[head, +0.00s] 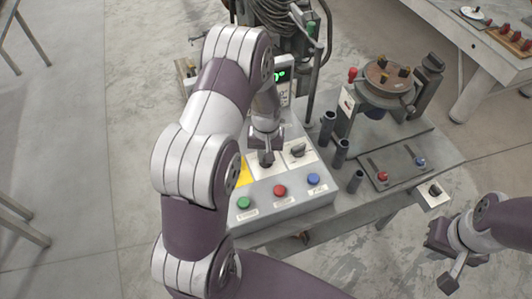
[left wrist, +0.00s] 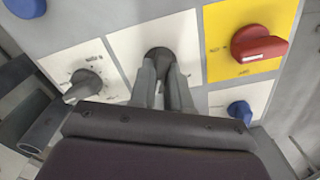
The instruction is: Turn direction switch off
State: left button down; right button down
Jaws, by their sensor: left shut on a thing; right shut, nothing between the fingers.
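The control box (head: 305,200) stands on the bench with dark rotary switches on white plates on its top. My left gripper (head: 266,154) points down at the middle switch. In the left wrist view its two fingers (left wrist: 166,88) are shut on this round dark knob (left wrist: 158,54). A second dark switch (head: 298,150) sits beside it, its handle slanted in the left wrist view (left wrist: 82,86). The plate labels are too small to read, so I cannot tell which is the direction switch. My right gripper (head: 446,262) is shut and empty at the lower right, away from the box.
Green (head: 244,203), red (head: 280,191) and blue (head: 314,180) buttons line the box front. A red switch (left wrist: 258,45) on a yellow plate is beside the held knob. Dark upright tubes (head: 340,152) and a round fixture (head: 388,80) stand to the right.

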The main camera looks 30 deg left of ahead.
pick_arm(q)
jog(key=n, duration=0.4)
jog(key=shift+n, duration=0.7)
jog(key=c, duration=1.1)
grip_release()
jog(key=shift+r, duration=0.1)
notch_tip(320, 180, up, 13)
jog(key=shift+f+b, duration=0.15)
jog(key=shift+b, duration=0.65)
jog(key=shift+s, duration=0.1)
